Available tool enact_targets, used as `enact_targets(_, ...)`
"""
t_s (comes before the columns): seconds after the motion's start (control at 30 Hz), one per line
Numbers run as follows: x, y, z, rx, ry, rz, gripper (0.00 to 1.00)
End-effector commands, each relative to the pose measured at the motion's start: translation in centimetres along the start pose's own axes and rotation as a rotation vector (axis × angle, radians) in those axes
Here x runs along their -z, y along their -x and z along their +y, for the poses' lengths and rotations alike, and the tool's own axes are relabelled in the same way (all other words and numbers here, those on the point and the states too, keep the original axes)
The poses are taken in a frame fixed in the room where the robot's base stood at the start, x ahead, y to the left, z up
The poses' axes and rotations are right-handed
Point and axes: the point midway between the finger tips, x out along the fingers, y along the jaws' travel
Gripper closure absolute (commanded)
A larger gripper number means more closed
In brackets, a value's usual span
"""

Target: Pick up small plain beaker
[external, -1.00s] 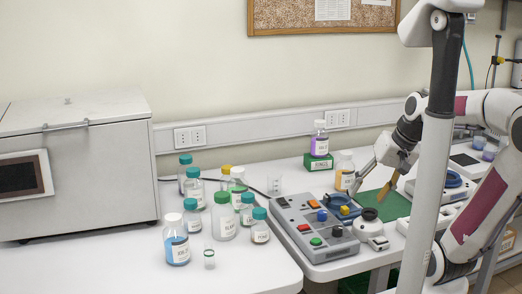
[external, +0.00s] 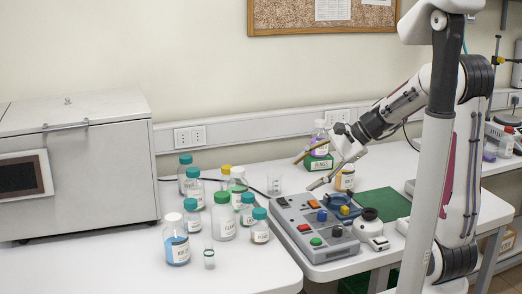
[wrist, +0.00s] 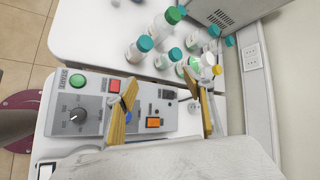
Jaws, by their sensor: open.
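A small clear beaker (external: 274,184) without visible markings stands on the white table, right of the bottle group and behind the control box. A smaller clear vessel (external: 209,258) with a greenish band stands in front of the bottles. My gripper (external: 306,172) is open and empty, above the back of the control box, to the right of the clear beaker. In the wrist view my gripper's two tan fingers (wrist: 160,77) are spread wide over the control box and table. I cannot clearly make out the clear beaker there.
Several capped bottles (external: 223,216) stand left of the beaker. The grey control box (external: 318,240) with buttons lies below my gripper. A purple bottle (external: 319,138) on a green box (external: 319,163) and an orange bottle (external: 345,178) stand close behind my gripper. A grey cabinet (external: 75,165) is at left.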

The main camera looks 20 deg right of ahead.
Motion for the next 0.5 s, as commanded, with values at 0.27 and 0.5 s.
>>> enact_targets(0.27,3.7,-3.3,-3.7,0.107,-0.287,-0.054,0.47)
enact_targets(0.5,7.8,-6.0,-6.3,0.202,-0.537,-0.090,0.47)
